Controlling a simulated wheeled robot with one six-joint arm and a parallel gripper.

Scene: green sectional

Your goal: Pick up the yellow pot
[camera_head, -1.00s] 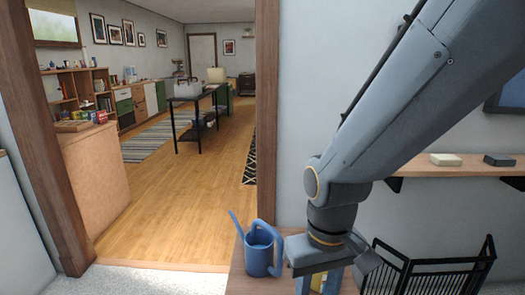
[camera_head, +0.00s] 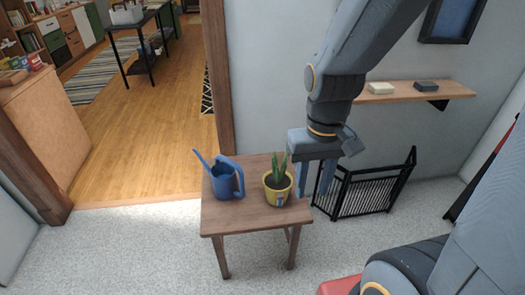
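The yellow pot (camera_head: 277,195) stands upright on the small wooden table (camera_head: 235,217), near its right side. A green, spiky-leaved plant (camera_head: 277,172) grows in it, and a small pale mark shows on its front. My gripper (camera_head: 314,186) points down just right of the pot in the picture. Its two blue fingers are apart, with nothing seen between them. The left finger shows close beside the plant and the pot's right rim; I cannot tell the depth gap or whether they touch.
A blue watering can (camera_head: 226,180) stands left of the pot on the same table. A black metal fire screen (camera_head: 370,188) stands on the carpet at right. Carpet in front of the table is clear.

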